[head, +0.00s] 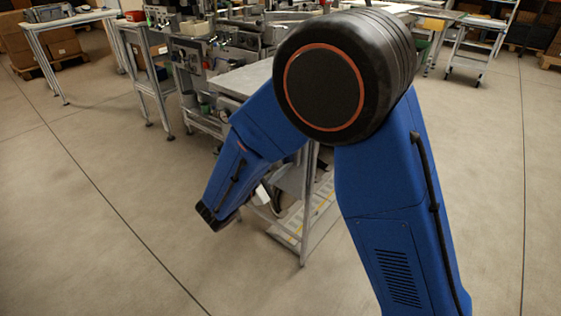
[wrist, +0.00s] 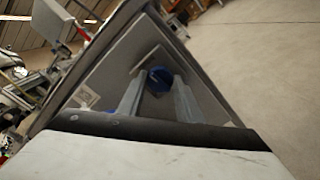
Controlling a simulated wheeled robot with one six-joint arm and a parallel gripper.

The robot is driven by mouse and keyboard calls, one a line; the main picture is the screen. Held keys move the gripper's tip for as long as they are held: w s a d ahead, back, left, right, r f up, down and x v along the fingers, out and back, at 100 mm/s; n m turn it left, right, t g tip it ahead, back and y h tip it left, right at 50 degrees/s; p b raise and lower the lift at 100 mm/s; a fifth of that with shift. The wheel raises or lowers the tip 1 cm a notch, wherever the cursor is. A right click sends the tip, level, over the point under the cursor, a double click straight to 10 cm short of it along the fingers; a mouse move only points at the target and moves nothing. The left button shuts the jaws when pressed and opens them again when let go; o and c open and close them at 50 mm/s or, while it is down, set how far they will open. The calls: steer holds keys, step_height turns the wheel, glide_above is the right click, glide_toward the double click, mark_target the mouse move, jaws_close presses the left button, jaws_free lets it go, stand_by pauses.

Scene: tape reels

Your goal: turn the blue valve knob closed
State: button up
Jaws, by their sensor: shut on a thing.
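The blue valve knob (wrist: 160,74) shows in the wrist view, small and dark blue, in front of a grey panel (wrist: 113,72). My gripper (wrist: 160,81) has its two pale fingers on either side of the knob, shut on it. The knob's markings and its exact turn angle are too small to read. In the head view my own blue arm blocks the middle, and I cannot make out the knob or the fingertips there.
A metal workbench with machinery (head: 200,60) stands behind my arm in the head view. A grey table (head: 75,20) stands at the far left and a trolley (head: 468,45) at the far right. The concrete floor is open at left and right.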

steer(key=shift+n, duration=8.4)
steer(key=o, duration=1)
steer(key=shift+o, duration=0.2)
steer(key=shift+s+a, duration=0.1)
steer(key=shift+a, duration=0.05)
steer(key=v, duration=1.7)
